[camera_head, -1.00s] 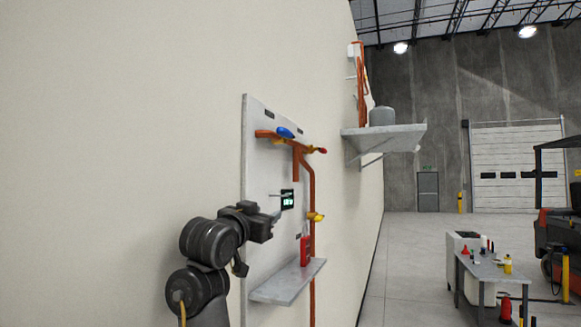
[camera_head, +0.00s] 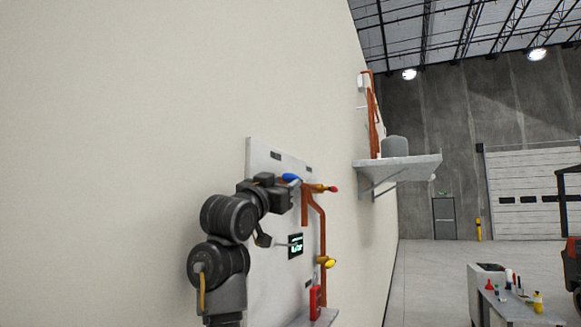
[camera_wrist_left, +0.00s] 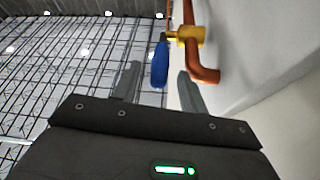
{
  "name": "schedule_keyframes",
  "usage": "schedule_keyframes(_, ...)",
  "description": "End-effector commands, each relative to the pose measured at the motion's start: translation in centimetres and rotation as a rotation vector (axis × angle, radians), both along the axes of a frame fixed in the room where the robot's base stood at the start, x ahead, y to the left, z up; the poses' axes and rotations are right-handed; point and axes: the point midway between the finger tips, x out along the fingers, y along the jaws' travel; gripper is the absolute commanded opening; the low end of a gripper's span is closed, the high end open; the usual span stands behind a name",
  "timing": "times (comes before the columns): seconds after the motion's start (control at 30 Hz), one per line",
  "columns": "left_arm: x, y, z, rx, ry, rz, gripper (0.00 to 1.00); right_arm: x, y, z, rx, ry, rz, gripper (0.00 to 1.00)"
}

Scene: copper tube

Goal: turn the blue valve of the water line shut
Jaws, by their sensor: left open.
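The blue valve handle (camera_head: 291,178) shows at the upper part of the wall board, just above my left gripper (camera_head: 287,192), which hides part of the pipe there. In the left wrist view the blue handle (camera_wrist_left: 160,64) sits beside a brass valve body (camera_wrist_left: 186,35) on a copper pipe (camera_wrist_left: 203,74). My left gripper (camera_wrist_left: 158,82) is open, its two fingers apart and empty. The handle appears in line with the gap between them, toward the left finger. I cannot tell whether it is between the fingers or just beyond them. My right gripper is not in view.
A red-tipped valve (camera_head: 330,189) is close to the right of the blue one. Lower are a yellow valve (camera_head: 327,262), a small screen (camera_head: 296,245) and a red bottle (camera_head: 315,301). A wall shelf (camera_head: 400,168) juts out behind.

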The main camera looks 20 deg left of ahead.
Motion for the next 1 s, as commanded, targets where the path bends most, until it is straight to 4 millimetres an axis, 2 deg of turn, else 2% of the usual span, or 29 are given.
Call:
schedule_keyframes(0.03,0.9,-0.2,1.0,0.001,0.004,-0.001,0.43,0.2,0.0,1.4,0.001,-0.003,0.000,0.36)
schedule_keyframes(0.2,2.9,-0.4,1.6,0.000,0.002,0.000,0.43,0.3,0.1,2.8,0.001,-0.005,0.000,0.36)
schedule_keyframes(0.4,4.0,-0.5,1.7,0.002,0.001,0.002,0.43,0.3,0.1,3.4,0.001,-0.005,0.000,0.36)
schedule_keyframes(0.67,4.0,-0.5,1.6,0.000,0.000,0.002,0.43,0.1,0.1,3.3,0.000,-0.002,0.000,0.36)
schedule_keyframes(1.0,4.0,-0.5,1.6,0.000,0.000,0.002,0.00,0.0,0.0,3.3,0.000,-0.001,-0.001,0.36)
